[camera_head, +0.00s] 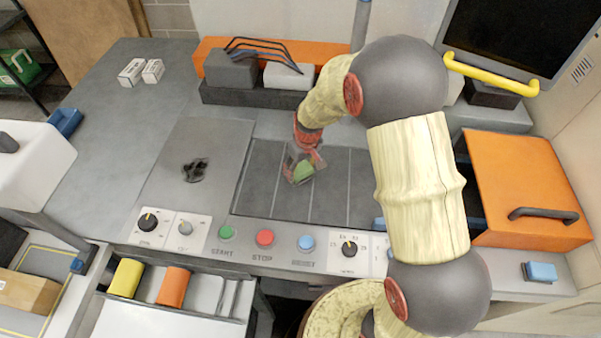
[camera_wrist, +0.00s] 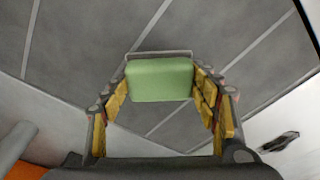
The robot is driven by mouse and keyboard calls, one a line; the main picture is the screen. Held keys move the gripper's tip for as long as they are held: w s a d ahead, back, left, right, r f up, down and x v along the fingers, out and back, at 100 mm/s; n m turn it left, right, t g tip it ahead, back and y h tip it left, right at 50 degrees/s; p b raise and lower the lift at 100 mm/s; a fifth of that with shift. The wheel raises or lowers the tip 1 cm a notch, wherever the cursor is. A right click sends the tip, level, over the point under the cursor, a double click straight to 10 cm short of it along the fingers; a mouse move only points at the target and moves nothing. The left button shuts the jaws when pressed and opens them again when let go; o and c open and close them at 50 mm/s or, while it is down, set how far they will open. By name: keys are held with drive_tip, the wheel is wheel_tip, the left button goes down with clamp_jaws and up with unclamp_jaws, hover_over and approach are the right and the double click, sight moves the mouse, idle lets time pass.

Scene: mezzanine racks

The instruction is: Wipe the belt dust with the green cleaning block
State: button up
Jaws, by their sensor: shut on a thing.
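My gripper (camera_head: 306,163) is shut on the green cleaning block (camera_head: 302,173), over the dark grey belt (camera_head: 345,190) with pale cross lines. In the wrist view the green block (camera_wrist: 160,80) sits between the yellow-padded fingers of my gripper (camera_wrist: 163,92), over the belt. I cannot tell whether the block touches the belt. A black, irregular dust patch (camera_head: 195,170) lies on the lighter grey panel to the left of the belt, apart from the block.
A row of knobs and buttons, with a red stop button (camera_head: 265,238), runs along the front edge. An orange box (camera_head: 525,185) stands at the right. A grey and orange machine (camera_head: 232,72) stands behind the belt. Two small white boxes (camera_head: 142,71) stand at the back left.

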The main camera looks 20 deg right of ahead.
drive_tip(key=shift+w+d+r, duration=0.1)
drive_tip(key=shift+w+d, duration=0.2)
drive_tip(key=shift+w, duration=0.4)
drive_tip(key=shift+w+d, duration=0.25)
drive_tip(key=shift+w, duration=0.4)
drive_tip(key=shift+w+d, duration=0.35)
drive_tip(key=shift+w, duration=0.5)
drive_tip(key=shift+w+d, duration=0.35)
drive_tip(key=shift+w, duration=0.45)
drive_tip(key=shift+r+p, duration=1.7)
drive_tip(key=shift+r, duration=1.15)
wheel_tip(320, 180, up, 3)
drive_tip(key=shift+p, duration=0.9)
